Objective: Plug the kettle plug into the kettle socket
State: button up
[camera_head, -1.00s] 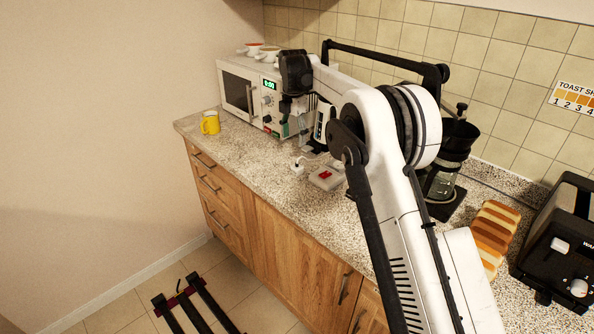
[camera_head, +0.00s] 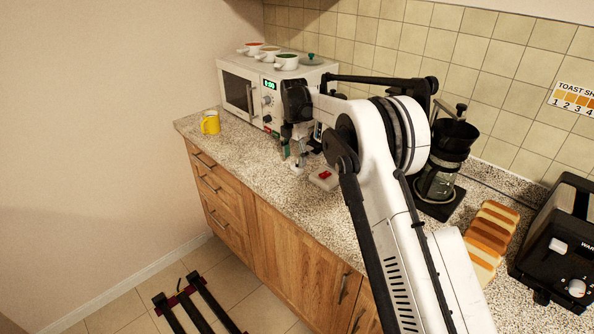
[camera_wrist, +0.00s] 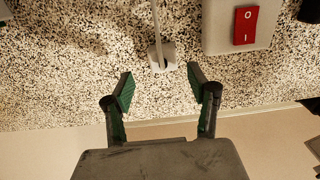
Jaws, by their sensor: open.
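The white kettle plug (camera_wrist: 161,57) lies on the speckled worktop in the wrist view, with its cord running up and out of the picture. It shows small in the head view (camera_head: 297,169). My gripper (camera_wrist: 160,84) is open, its two green-padded fingers spread, and the plug is just beyond and between the fingertips, not held. In the head view my gripper (camera_head: 297,155) hangs over the counter just above the plug. The kettle socket is a grey block with a red rocker switch (camera_wrist: 245,25), right of the plug; it also shows in the head view (camera_head: 324,179).
A microwave (camera_head: 250,92) with several bowls on top stands behind my gripper. A yellow mug (camera_head: 210,122) stands at the counter's left end. A coffee maker (camera_head: 443,165), toast slices (camera_head: 493,235) and a black toaster (camera_head: 565,245) are to the right. The front counter strip is clear.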

aim_at(297, 166)
jog(key=f, duration=0.3)
jog(key=f+p, duration=0.1)
jog(key=f, duration=0.1)
jog(key=shift+d, duration=0.4)
jog(key=c, duration=1.2)
